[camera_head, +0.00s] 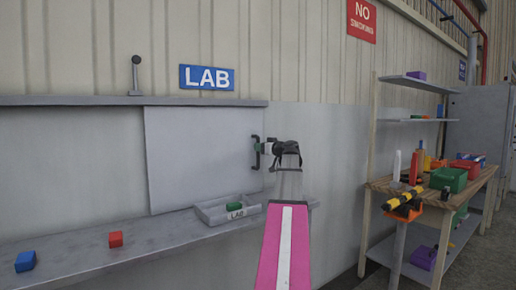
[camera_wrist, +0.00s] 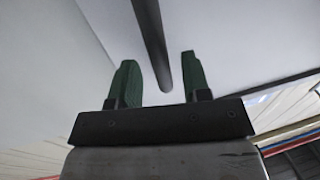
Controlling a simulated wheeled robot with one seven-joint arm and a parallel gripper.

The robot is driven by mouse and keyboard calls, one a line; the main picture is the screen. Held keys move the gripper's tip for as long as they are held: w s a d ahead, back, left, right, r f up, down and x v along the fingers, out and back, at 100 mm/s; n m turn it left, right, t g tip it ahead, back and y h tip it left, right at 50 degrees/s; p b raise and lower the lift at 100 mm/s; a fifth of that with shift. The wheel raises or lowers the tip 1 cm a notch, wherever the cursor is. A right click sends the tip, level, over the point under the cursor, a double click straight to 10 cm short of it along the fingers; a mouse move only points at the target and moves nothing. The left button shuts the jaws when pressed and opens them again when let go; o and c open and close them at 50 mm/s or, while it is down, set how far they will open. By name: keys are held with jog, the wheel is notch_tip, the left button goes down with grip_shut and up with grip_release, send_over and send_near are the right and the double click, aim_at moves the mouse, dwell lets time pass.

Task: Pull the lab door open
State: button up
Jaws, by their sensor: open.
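The lab door (camera_head: 200,155) is a flat pale grey panel below the blue LAB sign (camera_head: 207,78). Its upright black bar handle (camera_head: 255,158) is near the panel's right edge. My gripper (camera_head: 262,148) is at the handle, reaching in from the right. In the wrist view, the dark handle bar (camera_wrist: 152,40) runs between the two green fingers of my open gripper (camera_wrist: 159,75). Gaps show on both sides of the bar, wider on the left. Whether a finger touches it, I cannot tell.
A long grey ledge (camera_head: 75,251) runs below the door, holding a LAB tray (camera_head: 209,214), a red block (camera_head: 115,239) and a blue block (camera_head: 25,261). A grey rail (camera_head: 60,101) runs above. A wooden workbench (camera_head: 460,191) with bins stands at right.

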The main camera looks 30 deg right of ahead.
jog(key=shift+x, duration=1.1)
grip_shut()
jog(key=shift+a, duration=0.15)
